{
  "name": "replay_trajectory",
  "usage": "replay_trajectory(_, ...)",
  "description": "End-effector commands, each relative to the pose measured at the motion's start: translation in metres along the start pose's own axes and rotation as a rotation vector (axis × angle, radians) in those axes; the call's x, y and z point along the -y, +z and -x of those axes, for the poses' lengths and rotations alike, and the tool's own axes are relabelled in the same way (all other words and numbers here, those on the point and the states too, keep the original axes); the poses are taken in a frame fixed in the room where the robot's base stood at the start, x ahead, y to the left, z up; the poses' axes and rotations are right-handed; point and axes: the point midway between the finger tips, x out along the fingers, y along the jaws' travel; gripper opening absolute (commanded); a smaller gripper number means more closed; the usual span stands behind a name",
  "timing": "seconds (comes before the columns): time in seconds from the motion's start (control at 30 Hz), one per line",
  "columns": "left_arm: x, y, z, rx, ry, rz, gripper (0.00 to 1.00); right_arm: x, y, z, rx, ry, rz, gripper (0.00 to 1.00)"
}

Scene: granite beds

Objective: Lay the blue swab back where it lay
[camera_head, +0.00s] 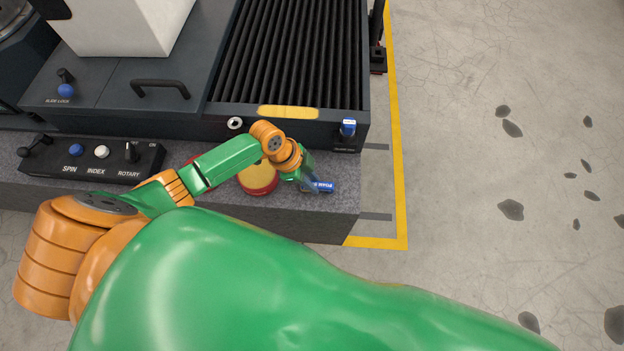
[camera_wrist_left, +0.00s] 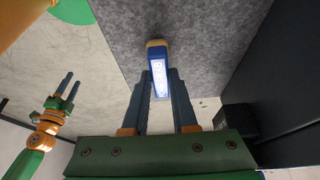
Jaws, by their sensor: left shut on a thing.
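The blue swab (camera_head: 323,186), a small blue block with white lettering, is near the right end of the grey granite ledge (camera_head: 300,222). My left gripper (camera_head: 314,186) is shut on it. In the left wrist view the swab (camera_wrist_left: 158,68) sits between the two fingers of my left gripper (camera_wrist_left: 160,95), with a tan end beyond the tips. I cannot tell whether it touches the granite.
A round red tin with a yellow top (camera_head: 258,178) stands left of the swab. A control panel (camera_head: 92,160) lies further left. Behind rise the dark machine bed (camera_head: 180,120) and a small blue-and-white item (camera_head: 348,127). The ledge ends at right above the floor.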

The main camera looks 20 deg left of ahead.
Motion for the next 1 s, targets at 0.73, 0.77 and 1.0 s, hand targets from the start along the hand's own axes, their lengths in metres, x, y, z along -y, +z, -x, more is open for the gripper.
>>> replay_trajectory(0.73, 0.001, 0.0, 0.04, 0.002, -0.003, -0.001, 0.56, 0.003, -0.001, 0.01, -0.001, -0.004, -0.002, 0.5)
replay_trajectory(0.77, 0.001, 0.0, 0.048, 0.002, -0.004, -0.001, 0.56, 0.002, -0.001, 0.011, -0.001, -0.004, -0.002, 0.5)
replay_trajectory(1.0, 0.001, 0.001, 0.106, 0.002, -0.003, 0.001, 0.56, 0.002, -0.002, 0.016, 0.0, -0.004, -0.001, 0.5)
